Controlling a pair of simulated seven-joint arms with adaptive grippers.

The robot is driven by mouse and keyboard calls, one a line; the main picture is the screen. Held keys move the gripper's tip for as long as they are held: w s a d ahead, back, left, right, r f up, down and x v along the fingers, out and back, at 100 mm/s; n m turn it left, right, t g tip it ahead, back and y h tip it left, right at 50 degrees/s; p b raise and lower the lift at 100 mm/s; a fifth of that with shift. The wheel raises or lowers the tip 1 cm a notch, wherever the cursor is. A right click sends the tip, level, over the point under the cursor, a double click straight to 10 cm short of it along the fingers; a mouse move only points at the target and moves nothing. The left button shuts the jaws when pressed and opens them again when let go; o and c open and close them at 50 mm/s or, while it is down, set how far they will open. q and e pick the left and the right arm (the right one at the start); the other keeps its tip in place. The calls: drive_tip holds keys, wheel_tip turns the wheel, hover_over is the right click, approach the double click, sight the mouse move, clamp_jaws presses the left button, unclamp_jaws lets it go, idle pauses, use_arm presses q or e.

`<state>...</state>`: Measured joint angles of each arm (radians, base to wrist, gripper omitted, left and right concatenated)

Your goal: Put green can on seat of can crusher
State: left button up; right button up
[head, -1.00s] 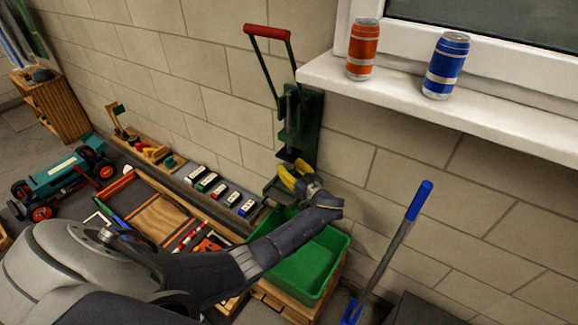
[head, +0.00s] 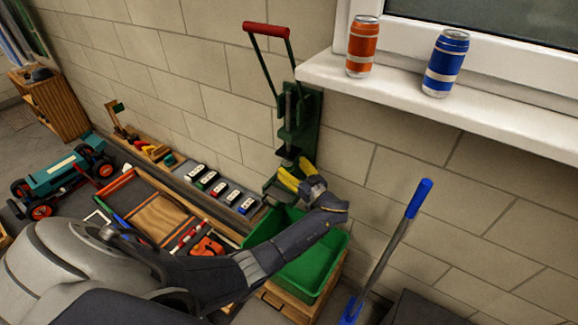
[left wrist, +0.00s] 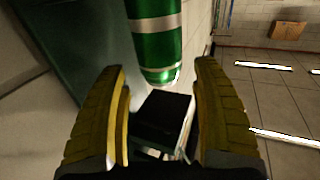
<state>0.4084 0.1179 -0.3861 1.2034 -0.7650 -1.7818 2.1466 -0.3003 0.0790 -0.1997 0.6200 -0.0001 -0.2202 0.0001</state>
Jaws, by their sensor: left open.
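The green can crusher (head: 300,118) is fixed to the brick wall, with its red-handled lever (head: 266,30) raised. My left gripper (head: 292,169) is at the lower part of the crusher, its yellow fingers spread open. The green can (left wrist: 157,38), with white bands, shows in the left wrist view just beyond and between the open fingertips (left wrist: 160,68). A black block (left wrist: 164,118) lies close by the can's end. I cannot make out the can in the head view, and whether it rests on the seat is unclear. My right gripper is not in view.
A green bin (head: 312,262) stands below the crusher, under my left arm. An orange can (head: 362,46) and a blue can (head: 446,63) stand on the white windowsill (head: 400,90). A blue-handled tool (head: 405,230) leans at right.

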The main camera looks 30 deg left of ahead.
use_arm(q)
drive_tip(key=v, duration=0.9)
drive_tip(key=shift+s+d, duration=0.2)
drive_tip(key=shift+d, duration=0.1)
